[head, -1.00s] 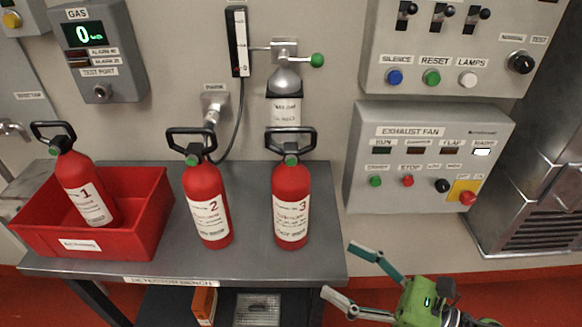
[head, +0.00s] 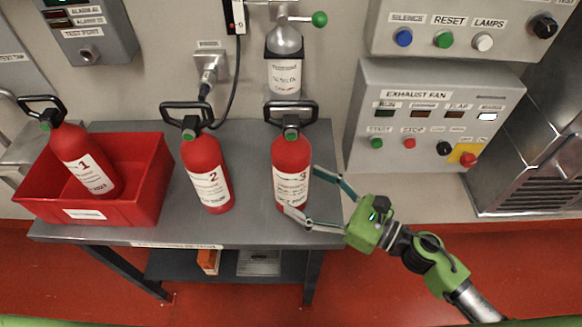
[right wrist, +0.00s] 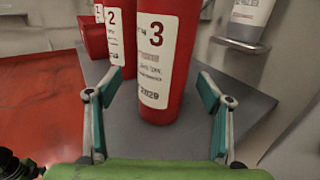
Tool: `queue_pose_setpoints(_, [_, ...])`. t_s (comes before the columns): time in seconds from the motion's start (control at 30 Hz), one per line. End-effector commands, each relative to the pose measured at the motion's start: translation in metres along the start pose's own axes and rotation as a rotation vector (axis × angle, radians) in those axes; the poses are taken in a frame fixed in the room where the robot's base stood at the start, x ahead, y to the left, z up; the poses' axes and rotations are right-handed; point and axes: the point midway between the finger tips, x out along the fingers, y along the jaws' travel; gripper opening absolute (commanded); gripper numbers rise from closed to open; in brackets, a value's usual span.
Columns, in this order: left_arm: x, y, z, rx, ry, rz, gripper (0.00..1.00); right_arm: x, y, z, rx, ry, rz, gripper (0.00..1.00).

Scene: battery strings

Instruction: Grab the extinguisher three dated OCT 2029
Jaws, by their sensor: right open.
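Extinguisher three (head: 291,168) is a red cylinder with a black handle, standing upright on the right part of the grey bench. Its white label shows a 3 and "2029" in the right wrist view (right wrist: 155,60); the month is too blurred to read. My right gripper (head: 301,193) is open, with its fingers reaching to the extinguisher's right and front sides in the head view. In the wrist view the open fingers (right wrist: 160,110) stand either side of the lower body, apart from it. My left gripper is not in view.
Extinguisher two (head: 206,170) stands left of three on the bench (head: 250,225). Extinguisher one (head: 85,160) leans in a red bin (head: 145,185) farther left. A grey cylinder (head: 284,75) hangs on the wall behind. The exhaust fan panel (head: 430,120) is at right.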

Motion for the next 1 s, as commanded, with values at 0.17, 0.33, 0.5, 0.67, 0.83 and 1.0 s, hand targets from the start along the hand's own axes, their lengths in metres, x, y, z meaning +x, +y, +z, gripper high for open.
queue_pose_setpoints(0.17, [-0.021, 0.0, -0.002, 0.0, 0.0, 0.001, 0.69, 0.025, -0.005, 0.006, 0.0, -0.002, -0.001, 0.73])
queue_pose_setpoints(0.33, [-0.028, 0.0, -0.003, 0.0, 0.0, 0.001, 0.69, 0.046, -0.005, 0.003, 0.0, 0.0, 0.0, 0.73])
queue_pose_setpoints(0.5, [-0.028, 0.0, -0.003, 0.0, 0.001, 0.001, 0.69, 0.05, -0.005, 0.0, -0.001, 0.001, 0.0, 0.73])
queue_pose_setpoints(0.67, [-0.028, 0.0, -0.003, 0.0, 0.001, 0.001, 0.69, 0.049, -0.005, 0.0, 0.0, 0.001, 0.0, 0.62])
queue_pose_setpoints(0.83, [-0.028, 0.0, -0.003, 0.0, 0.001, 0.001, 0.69, 0.049, -0.005, 0.0, 0.0, 0.001, 0.0, 0.18])
queue_pose_setpoints(1.0, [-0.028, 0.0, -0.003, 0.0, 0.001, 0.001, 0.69, 0.051, -0.005, 0.007, -0.003, -0.011, 0.001, 0.0])
